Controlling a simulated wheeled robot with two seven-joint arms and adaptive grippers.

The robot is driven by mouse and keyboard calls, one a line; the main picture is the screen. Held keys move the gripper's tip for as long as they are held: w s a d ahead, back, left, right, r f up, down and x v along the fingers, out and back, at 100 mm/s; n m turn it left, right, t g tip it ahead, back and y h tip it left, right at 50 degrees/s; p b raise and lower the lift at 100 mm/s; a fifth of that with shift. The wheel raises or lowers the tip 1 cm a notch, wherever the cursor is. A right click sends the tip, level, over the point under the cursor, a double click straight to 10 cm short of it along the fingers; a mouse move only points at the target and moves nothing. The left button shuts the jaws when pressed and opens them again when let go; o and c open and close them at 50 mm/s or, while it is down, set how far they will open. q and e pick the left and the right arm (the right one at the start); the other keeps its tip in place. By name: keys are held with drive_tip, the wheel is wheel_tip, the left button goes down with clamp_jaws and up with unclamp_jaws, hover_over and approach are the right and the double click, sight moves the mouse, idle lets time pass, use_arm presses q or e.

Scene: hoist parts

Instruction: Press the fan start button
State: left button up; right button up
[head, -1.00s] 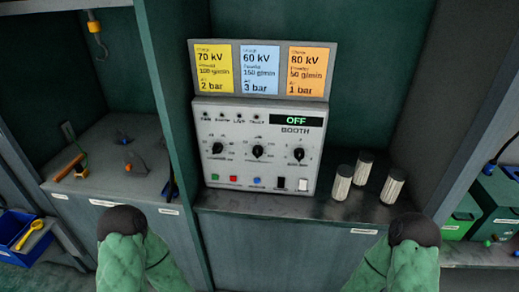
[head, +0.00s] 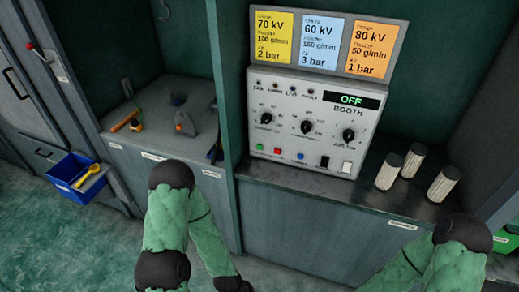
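The grey booth control panel (head: 310,118) stands on the bench right of centre, its display (head: 351,100) reading OFF. Along its lower edge are a green button (head: 259,147), a red button (head: 277,151), a blue button (head: 300,156), a black rocker switch (head: 325,162) and a white switch (head: 347,167). Their labels are too small to read, so I cannot tell which is the fan start. My two green-sleeved arms show at the bottom, below and apart from the panel. Both grippers are out of view.
Three pale ribbed cylinders (head: 415,160) stand on the bench right of the panel. Yellow, blue and orange setting cards (head: 319,43) sit above it. A left bench bay (head: 160,115) holds small tools. A blue bin (head: 73,172) hangs at the left. Floor is clear at lower left.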

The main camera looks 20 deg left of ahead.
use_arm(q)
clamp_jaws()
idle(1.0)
